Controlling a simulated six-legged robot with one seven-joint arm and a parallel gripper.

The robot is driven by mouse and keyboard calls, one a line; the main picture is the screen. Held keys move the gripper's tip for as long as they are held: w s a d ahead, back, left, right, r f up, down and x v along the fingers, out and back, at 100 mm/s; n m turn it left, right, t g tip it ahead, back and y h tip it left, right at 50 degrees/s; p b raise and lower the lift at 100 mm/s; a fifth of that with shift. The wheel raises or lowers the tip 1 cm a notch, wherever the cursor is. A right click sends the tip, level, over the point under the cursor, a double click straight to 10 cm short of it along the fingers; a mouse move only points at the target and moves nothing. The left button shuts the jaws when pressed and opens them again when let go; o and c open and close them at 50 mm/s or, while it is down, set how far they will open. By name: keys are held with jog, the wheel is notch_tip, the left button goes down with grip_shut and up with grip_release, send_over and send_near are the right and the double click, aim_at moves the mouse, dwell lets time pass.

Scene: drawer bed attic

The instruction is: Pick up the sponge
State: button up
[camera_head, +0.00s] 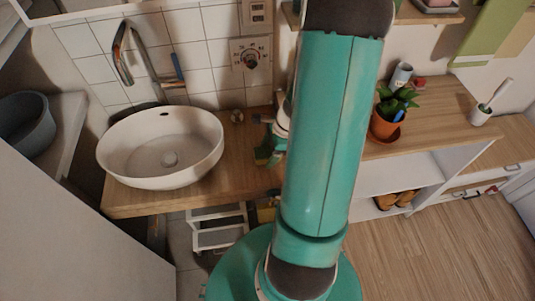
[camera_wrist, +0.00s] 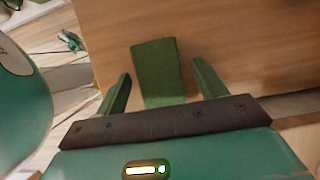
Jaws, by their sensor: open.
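The sponge (camera_wrist: 156,62) is a green block lying on the wooden counter in the wrist view. My gripper (camera_wrist: 162,72) is open, with one green finger on each side of the sponge. Gaps show between the fingers and the sponge, and its near end reaches toward the dark gripper base. I cannot tell the height of the fingers above the counter. In the head view, my teal arm hides most of the gripper (camera_head: 272,148). A small green patch shows beside the arm there, but I cannot separate finger from sponge.
A white round basin (camera_head: 160,150) stands on the wooden counter (camera_head: 235,180) to the left, with a chrome faucet (camera_head: 140,60) behind it. To the right are a potted plant (camera_head: 388,115) and a white cup with a brush (camera_head: 482,114). A white step stool (camera_head: 218,230) is below.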

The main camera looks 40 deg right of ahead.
jog(key=shift+w+a+f, duration=0.1)
jog(key=shift+a+f, duration=0.05)
jog(key=shift+f, duration=0.2)
jog(key=c, duration=1)
jog(key=shift+c, duration=0.3)
jog(key=shift+r, duration=0.15)
jog(key=shift+r, duration=0.6)
jog(key=s+a+r, duration=0.3)
jog(key=s+r, duration=0.8)
jog(key=s, duration=0.2)
jog(key=shift+s+r, duration=0.3)
jog(key=shift+s, duration=0.05)
jog(key=shift+o, duration=0.5)
